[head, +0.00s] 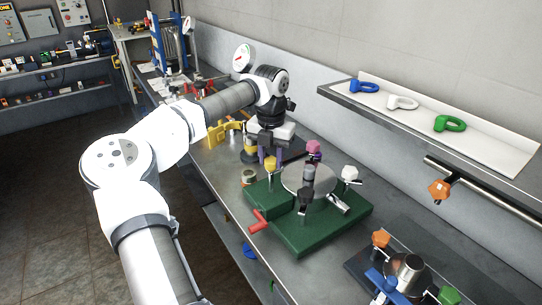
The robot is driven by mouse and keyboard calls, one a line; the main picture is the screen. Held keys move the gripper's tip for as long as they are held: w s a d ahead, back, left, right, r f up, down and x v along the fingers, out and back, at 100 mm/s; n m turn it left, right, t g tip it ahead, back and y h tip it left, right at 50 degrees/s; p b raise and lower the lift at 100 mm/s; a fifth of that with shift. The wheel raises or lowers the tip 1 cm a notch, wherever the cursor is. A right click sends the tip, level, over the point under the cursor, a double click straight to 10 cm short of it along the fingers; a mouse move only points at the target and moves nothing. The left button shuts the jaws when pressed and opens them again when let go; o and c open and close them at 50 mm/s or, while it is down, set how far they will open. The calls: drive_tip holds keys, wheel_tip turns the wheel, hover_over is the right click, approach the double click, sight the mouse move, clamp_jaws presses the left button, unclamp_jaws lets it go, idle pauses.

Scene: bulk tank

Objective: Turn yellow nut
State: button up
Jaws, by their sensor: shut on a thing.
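The yellow nut (270,164) sits on top of a post at the back left of the green fixture (310,238). The nut's far side and the exact finger contact are hidden or too small to see. A pink nut (313,147) and a white nut (349,172) top other posts around the round metal plate (301,178).
A wall shelf (420,120) holds blue, white and green shackles. A yellow bracket (221,133) stands behind.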

sight(271, 159)
drive_tip(key=m, duration=0.4)
drive_tip(key=shift+r, duration=0.1)
drive_tip(key=shift+m+p, duration=0.4)
drive_tip(key=shift+m, duration=1.4)
drive_tip(key=o, duration=1)
drive_tip(key=shift+c, duration=0.2)
wheel_tip(271, 159, up, 14)
drive_tip(key=b, duration=0.2)
